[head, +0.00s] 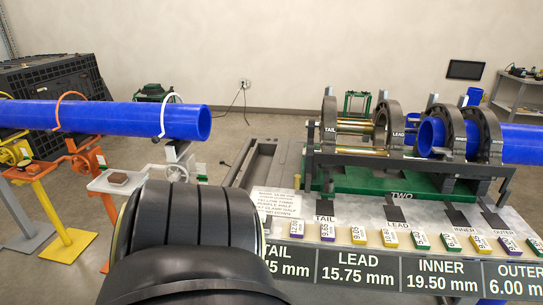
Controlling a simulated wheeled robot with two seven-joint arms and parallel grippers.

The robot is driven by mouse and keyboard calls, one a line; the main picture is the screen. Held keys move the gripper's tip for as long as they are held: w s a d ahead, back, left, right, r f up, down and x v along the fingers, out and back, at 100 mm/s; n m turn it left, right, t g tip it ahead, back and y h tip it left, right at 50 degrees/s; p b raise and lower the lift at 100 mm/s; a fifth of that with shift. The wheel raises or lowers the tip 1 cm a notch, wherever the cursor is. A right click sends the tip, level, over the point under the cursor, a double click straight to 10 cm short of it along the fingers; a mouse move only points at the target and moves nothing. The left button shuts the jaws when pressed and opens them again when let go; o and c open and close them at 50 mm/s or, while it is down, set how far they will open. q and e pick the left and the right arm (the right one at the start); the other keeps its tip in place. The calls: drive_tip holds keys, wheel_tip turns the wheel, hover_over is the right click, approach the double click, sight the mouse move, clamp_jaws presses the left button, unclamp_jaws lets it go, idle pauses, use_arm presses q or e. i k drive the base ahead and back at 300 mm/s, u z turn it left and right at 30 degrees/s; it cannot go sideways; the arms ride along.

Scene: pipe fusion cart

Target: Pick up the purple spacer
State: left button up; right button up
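Small labelled spacer blocks lie in a row along the front of the cart's pale top. The spacers' printed numbers are too small to read surely. A large black link of my arm fills the lower middle-left and covers the cart's left front. Neither gripper's fingers show.
The fusion machine (390,180) with upright clamp rings stands behind the spacers. A blue pipe (520,145) sits in its right rings. Another blue pipe (110,118) lies on stands at left. A front panel (400,270) carries TAIL, LEAD, INNER and OUTER sizes.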

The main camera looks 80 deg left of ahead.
sight(297, 226)
drive_tip(key=k, duration=0.6)
drive_tip(key=u, duration=0.7)
